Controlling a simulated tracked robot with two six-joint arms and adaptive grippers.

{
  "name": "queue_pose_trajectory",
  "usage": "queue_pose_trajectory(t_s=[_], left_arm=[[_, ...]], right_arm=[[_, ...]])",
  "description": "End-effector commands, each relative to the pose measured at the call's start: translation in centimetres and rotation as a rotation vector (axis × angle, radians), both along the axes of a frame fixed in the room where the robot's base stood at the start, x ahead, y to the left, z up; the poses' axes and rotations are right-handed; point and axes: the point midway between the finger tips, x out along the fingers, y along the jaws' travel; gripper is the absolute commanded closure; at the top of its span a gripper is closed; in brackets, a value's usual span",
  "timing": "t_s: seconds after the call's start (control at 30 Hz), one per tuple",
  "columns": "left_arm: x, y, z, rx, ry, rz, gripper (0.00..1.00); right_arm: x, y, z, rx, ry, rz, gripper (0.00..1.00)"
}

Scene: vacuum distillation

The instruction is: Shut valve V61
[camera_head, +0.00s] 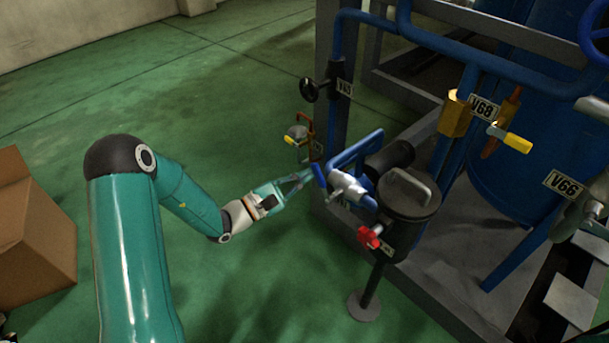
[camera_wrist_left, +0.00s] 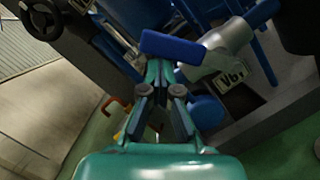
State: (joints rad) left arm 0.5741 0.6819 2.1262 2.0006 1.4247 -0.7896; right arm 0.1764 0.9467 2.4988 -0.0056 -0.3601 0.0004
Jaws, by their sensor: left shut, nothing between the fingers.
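Valve V61 shows in the head view as a silver valve body (camera_head: 348,188) with a short blue handle (camera_head: 319,174) at its left end. In the left wrist view the blue handle (camera_wrist_left: 172,46) lies across the picture just beyond my fingertips, with the silver body (camera_wrist_left: 230,42) to its right. A tag (camera_wrist_left: 232,78) beside it reads "V6" and a partly unclear last digit. My left gripper (camera_head: 307,176) is shut and empty, its tips (camera_wrist_left: 160,66) close to the blue handle. I cannot tell whether they touch it. My right gripper is in neither view.
A black handwheel (camera_head: 310,89) and a yellow-handled valve (camera_head: 297,135) sit behind my gripper. A dark lidded pot (camera_head: 408,195) and a red-handled valve (camera_head: 370,237) stand to the right. A cardboard box (camera_head: 34,232) is at the left. The green floor between is open.

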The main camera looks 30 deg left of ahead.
Motion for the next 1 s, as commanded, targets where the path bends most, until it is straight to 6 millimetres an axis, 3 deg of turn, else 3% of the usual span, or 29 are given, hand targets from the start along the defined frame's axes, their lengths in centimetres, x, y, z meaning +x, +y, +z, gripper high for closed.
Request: queue_pose_trajectory(t_s=[0.33,1.0], left_arm=[[-0.6,-1.8,1.7,0.299,-0.108,-0.005,1.00],[-1.0,-3.4,2.7,0.289,-0.106,-0.004,1.00]], right_arm=[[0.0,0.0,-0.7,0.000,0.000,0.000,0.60],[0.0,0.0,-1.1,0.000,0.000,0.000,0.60]])
